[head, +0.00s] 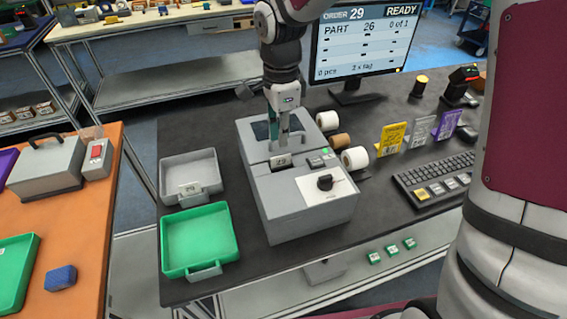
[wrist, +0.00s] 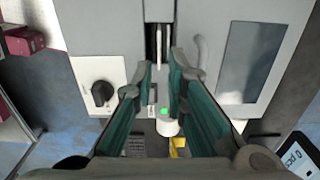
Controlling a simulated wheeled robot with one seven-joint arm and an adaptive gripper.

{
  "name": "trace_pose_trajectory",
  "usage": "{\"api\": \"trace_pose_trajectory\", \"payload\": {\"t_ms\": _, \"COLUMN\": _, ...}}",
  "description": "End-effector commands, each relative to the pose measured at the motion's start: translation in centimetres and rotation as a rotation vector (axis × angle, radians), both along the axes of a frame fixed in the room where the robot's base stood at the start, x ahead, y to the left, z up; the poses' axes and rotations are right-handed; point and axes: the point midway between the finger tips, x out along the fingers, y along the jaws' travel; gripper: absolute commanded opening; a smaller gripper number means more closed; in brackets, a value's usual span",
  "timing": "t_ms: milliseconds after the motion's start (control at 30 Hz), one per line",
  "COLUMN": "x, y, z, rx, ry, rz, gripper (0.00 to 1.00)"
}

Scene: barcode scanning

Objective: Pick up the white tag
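The white tag (head: 281,161), marked 29, stands in the slot on top of the grey printer (head: 318,217) in the head view. In the wrist view the tag shows edge-on as a thin pale strip (wrist: 158,46) in the dark slot. My gripper (head: 286,138) points down over the printer, close behind the tag in the head view. In the wrist view my gripper (wrist: 162,72) has its two teal-padded fingers apart with nothing between them. The tag lies beyond the fingertips there, roughly in line with the gap. Contact with the tag is not visible.
A grey tray (head: 190,170) and a green tray (head: 200,240) lie left of the printer. White and brown rolls (head: 340,141) stand right of it. A keyboard (head: 436,183), several coloured cards (head: 391,139) and a monitor (head: 363,45) are further right.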

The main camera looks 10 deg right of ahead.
Motion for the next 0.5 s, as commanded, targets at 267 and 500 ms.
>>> {"api": "trace_pose_trajectory", "payload": {"t_ms": 267, "x": 0.0, "y": 0.0, "z": -2.4, "rx": 0.000, "ry": 0.000, "rz": 0.001, "gripper": 0.13}}
{"api": "trace_pose_trajectory", "payload": {"t_ms": 500, "x": -0.3, "y": 0.0, "z": -5.1, "rx": 0.001, "ry": 0.004, "rz": 0.001, "gripper": 0.13}}
